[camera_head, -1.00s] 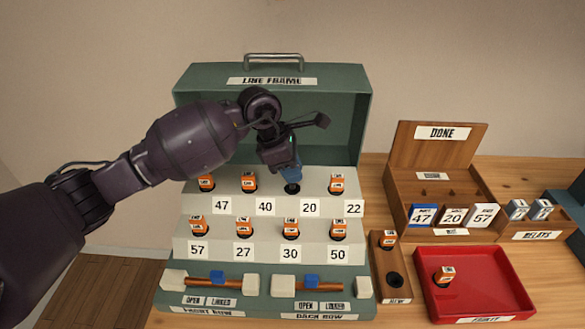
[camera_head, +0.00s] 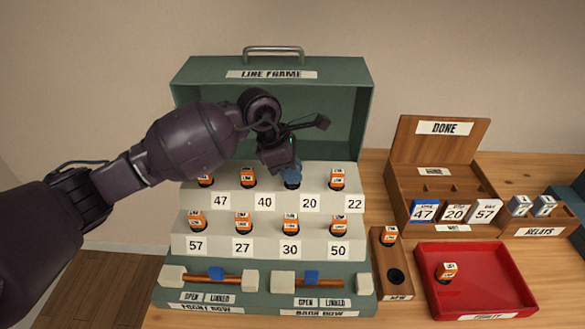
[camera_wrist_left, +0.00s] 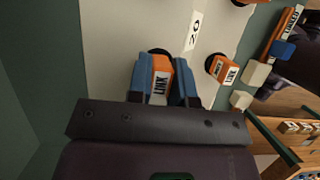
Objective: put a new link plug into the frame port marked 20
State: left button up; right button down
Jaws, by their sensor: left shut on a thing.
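My left gripper (camera_head: 292,178) is shut on an orange link plug (camera_wrist_left: 161,78) at the port marked 20 (camera_head: 310,204) in the back row of the green line frame (camera_head: 190,75). The dark port rim (camera_wrist_left: 158,51) shows at the plug's end; I cannot tell how deep the plug sits. The NEW rack (camera_head: 378,262) holds one orange plug (camera_head: 389,235) and has one empty hole. My right gripper is not in view.
Orange plugs stand in the neighbouring ports, including 40 (camera_head: 248,178) and 22 (camera_head: 338,180). Two blue sliders are at the frame's front. The red FAULTY tray (camera_head: 490,302) holds one plug. The DONE box (camera_head: 400,180) holds numbered cards.

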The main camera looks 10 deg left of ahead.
pick_arm(q)
jog(key=shift+f, duration=0.25)
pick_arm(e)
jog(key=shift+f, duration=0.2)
pick_arm(q)
jog(key=o, duration=1.1)
jog(key=shift+r, duration=0.1)
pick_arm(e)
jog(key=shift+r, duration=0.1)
pick_arm(q)
jog(key=shift+r+p, duration=1.4)
jog(key=shift+r, duration=2.3)
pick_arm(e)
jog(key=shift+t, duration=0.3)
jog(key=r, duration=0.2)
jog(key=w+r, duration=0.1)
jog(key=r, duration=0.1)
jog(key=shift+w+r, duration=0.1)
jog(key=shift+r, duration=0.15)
